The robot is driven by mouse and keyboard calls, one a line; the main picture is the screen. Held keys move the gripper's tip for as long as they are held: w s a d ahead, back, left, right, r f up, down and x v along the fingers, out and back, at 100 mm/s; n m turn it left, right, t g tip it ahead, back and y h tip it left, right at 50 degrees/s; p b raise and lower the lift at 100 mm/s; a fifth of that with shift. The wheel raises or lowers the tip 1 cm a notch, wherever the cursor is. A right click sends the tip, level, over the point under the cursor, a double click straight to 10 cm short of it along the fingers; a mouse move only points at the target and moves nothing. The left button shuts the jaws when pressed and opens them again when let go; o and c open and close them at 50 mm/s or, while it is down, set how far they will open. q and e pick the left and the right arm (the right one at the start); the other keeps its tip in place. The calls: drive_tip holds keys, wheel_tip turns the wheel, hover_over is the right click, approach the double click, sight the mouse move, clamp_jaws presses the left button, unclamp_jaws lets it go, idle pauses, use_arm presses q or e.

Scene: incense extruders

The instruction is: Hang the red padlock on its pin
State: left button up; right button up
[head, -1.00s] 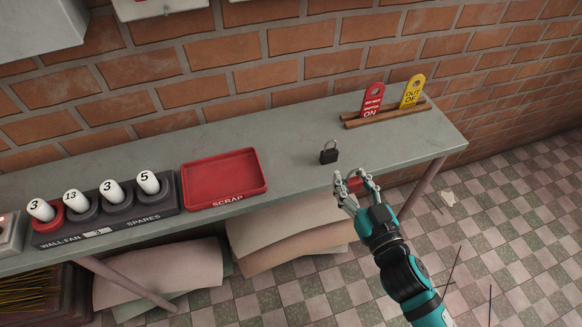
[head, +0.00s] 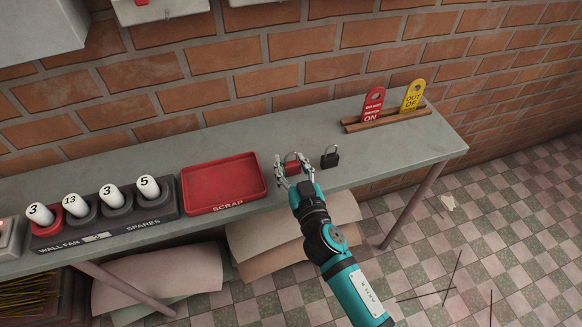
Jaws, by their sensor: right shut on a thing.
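The red padlock (head: 292,168) is between the fingers of my right gripper (head: 292,172), which is shut on it. Its shackle points up, and the fingers hide part of its body. The gripper is over the bench's front part, just left of a black padlock (head: 330,157). The black padlock stands upright on the bench with its shackle up. I cannot tell whether the red padlock touches the bench. No pin can be made out clearly. My left gripper is not in view.
A red scrap tray (head: 222,205) lies on the grey bench (head: 390,165) left of the gripper. A wooden rack (head: 385,119) holds a red tag (head: 373,104) and a yellow tag (head: 411,97). A dark holder (head: 120,218) carries several numbered white plugs. Grey boxes hang on the brick wall.

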drive_tip(key=shift+f, duration=0.25)
drive_tip(key=shift+f, duration=0.15)
drive_tip(key=o, duration=0.8)
drive_tip(key=shift+f, duration=0.1)
drive_tip(key=o, duration=0.5)
drive_tip(key=shift+c, duration=0.2)
drive_tip(key=shift+s, duration=0.1)
